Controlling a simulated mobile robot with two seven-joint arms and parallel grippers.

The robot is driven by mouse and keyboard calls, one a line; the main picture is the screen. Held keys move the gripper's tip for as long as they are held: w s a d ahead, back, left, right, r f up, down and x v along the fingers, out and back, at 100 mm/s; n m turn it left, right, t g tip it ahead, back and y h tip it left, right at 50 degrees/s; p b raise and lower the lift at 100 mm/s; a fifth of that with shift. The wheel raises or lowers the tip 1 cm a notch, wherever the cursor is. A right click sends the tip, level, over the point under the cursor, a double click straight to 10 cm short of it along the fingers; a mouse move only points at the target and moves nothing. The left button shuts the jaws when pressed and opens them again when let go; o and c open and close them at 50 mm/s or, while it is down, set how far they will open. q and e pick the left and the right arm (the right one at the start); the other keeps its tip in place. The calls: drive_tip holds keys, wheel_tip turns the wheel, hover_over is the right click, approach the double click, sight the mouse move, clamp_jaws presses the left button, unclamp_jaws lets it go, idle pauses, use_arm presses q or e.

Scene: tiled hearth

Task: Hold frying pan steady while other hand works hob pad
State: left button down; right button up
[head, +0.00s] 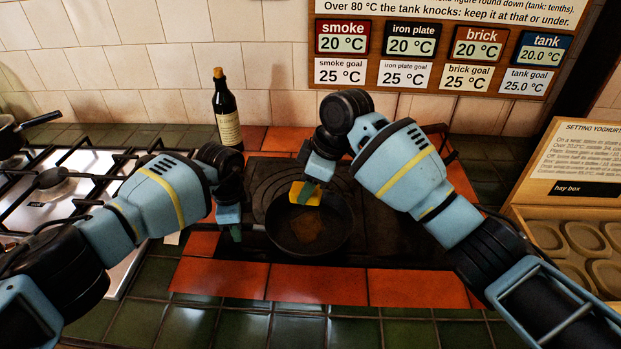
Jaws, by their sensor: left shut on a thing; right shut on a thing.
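The dark round frying pan (283,240) sits on the black iron plate of the hearth, with a brown patch (318,236) on its inside bottom. My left gripper (234,232) is shut at the pan's left side. The grip itself is too dark to see clearly, but the pan's handle side is there. My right gripper (305,190) is shut on a small yellow pad (310,198), the hob pad. The pad is over the far part of the pan; I cannot tell whether it touches the pan.
A dark wine bottle (227,112) stands behind my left gripper. A gas hob (55,200) with another pan (12,135) is at left. Red tiles (325,285) edge the plate. A hay box (585,188) stands at right. A temperature board (435,50) hangs on the wall.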

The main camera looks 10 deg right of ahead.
drive_tip(key=f+n, duration=0.1)
drive_tip(key=f+n+g, duration=0.1)
drive_tip(key=s+a+n, duration=0.1)
drive_tip(key=n, duration=0.1)
drive_tip(key=shift+s+f+g+y, duration=0.1)
drive_tip(key=shift+f+g+y, duration=0.2)
drive_tip(key=shift+f, duration=0.1)
drive_tip(key=shift+f, duration=0.1)
